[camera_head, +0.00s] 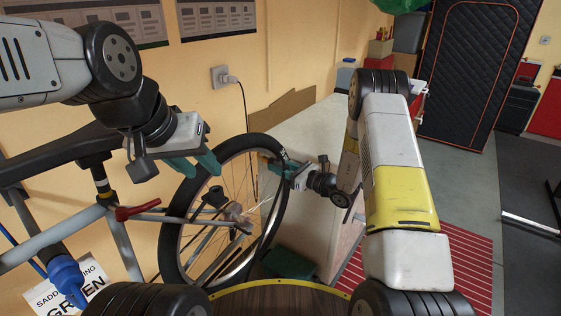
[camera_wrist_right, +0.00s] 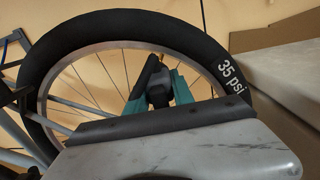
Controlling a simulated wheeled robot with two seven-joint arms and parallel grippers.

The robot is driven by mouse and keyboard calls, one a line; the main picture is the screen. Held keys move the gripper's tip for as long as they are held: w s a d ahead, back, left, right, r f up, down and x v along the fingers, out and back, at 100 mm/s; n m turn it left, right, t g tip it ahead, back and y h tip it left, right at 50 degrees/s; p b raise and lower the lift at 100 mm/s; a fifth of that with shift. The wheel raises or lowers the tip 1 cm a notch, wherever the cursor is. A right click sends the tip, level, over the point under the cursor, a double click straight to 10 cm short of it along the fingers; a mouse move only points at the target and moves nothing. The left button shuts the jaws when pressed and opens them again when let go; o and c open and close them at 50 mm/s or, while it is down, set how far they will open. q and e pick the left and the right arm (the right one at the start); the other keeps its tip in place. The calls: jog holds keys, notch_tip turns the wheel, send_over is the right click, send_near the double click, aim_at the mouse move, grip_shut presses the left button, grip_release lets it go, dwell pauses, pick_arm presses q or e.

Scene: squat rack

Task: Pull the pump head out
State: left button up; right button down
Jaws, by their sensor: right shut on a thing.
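The bicycle wheel (camera_head: 172,240) stands upright, with a black tyre and thin spokes. The tyre, marked "35 psi", also shows in the right wrist view (camera_wrist_right: 232,77). My right gripper (camera_head: 270,165) reaches the wheel's right side from the right. In the right wrist view its teal fingers (camera_wrist_right: 157,98) are shut on the dark pump head (camera_wrist_right: 158,75), in front of the rim and spokes. In the head view the pump head is mostly hidden by the fingers. My left gripper (camera_head: 196,168) is open and empty, near the wheel's upper left, above the bike frame.
The grey bike frame (camera_head: 125,245) with a red lever (camera_head: 137,210) and black saddle (camera_head: 50,158) fills the left. A sign reading "GREEN" (camera_head: 65,295) is at lower left. A pale bench top (camera_head: 310,125) is behind my right gripper. A wall socket (camera_head: 220,76) is above.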

jog(key=shift+s+d, duration=0.4)
jog(key=shift+d, duration=0.2)
dwell(0.7)
jog(key=v, duration=0.6)
dwell(0.8)
